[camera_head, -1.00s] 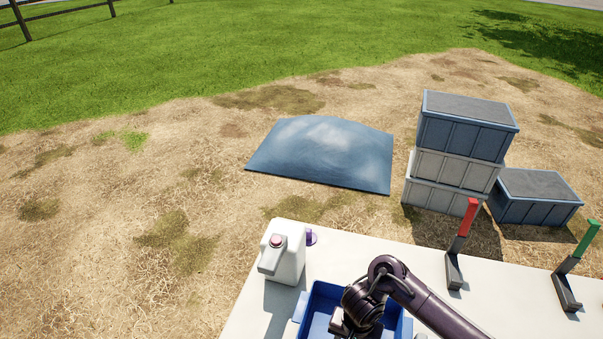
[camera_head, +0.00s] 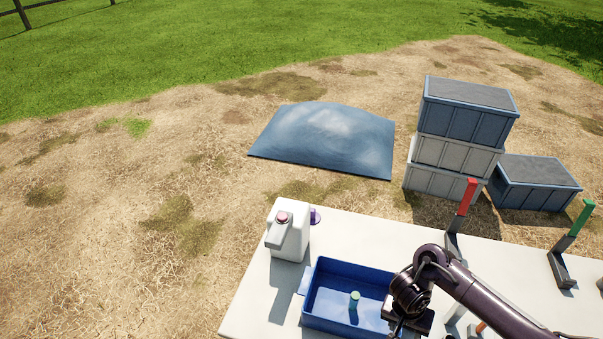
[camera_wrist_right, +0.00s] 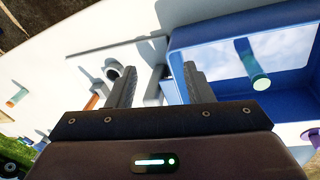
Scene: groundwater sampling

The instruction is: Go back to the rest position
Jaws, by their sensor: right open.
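My right gripper (camera_wrist_right: 157,85) is open, with nothing between its two fingers in the right wrist view. In the head view my right arm comes in from the lower right, and its wrist is over the right end of the blue tray (camera_head: 312,283); its fingertips are hidden there. A small vial with a pale green top (camera_head: 354,299) stands in the tray. It also shows in the right wrist view (camera_wrist_right: 259,72), apart from the fingers. My left gripper is not in view.
On the white table (camera_head: 259,300) stand a white jug (camera_head: 289,232), a red-topped holder (camera_head: 463,212) and a green-topped holder (camera_head: 570,240). Stacked crates (camera_head: 460,135), another crate (camera_head: 537,184) and a blue tarp (camera_head: 325,142) are beyond it. The table's left front is clear.

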